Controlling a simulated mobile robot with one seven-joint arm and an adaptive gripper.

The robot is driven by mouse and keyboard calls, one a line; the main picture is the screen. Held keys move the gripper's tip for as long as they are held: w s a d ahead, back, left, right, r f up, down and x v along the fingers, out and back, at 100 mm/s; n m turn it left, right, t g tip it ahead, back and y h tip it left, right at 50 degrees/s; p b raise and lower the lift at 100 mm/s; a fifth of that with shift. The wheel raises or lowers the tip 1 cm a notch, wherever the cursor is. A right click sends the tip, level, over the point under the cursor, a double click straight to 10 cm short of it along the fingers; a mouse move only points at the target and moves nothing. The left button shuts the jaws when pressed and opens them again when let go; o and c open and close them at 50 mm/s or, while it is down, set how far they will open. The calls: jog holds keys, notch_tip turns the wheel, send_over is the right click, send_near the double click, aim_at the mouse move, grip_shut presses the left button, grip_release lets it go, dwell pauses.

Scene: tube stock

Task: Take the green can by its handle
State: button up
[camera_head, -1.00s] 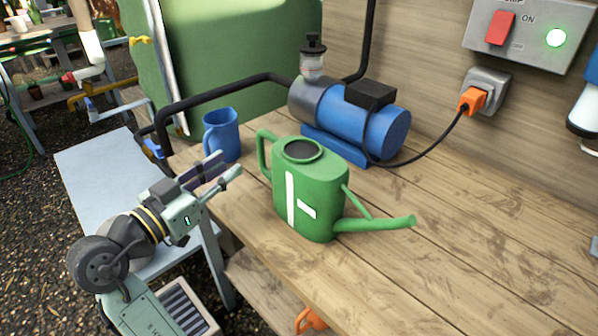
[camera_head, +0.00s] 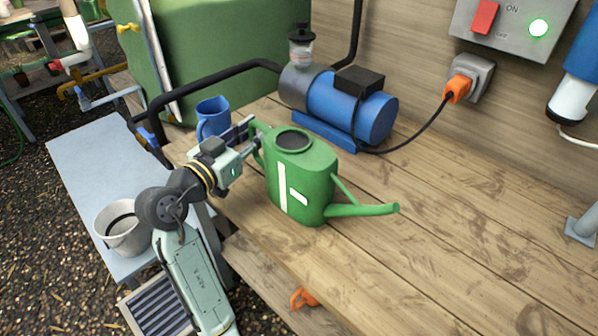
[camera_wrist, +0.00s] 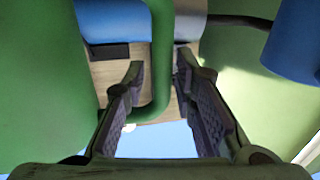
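The green can (camera_head: 300,180) stands upright on the wooden bench, its spout pointing right and its handle (camera_head: 261,126) on the left side. My gripper (camera_head: 252,138) is at the handle, reaching in from the left. In the wrist view, my gripper (camera_wrist: 160,68) is open, with one finger on each side of the green handle (camera_wrist: 161,45). Gaps show between handle and fingers, so it is not gripped. The can's body (camera_wrist: 40,75) fills the left of that view. In the head view, the fingers partly hide the handle.
A blue jug (camera_head: 213,118) stands close behind my gripper; it shows at the upper right of the wrist view (camera_wrist: 296,42). A blue pump (camera_head: 350,108) with a black cable sits behind the can. The bench (camera_head: 450,220) is clear to the right.

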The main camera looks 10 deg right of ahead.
jog(key=shift+c, duration=0.4)
grip_shut()
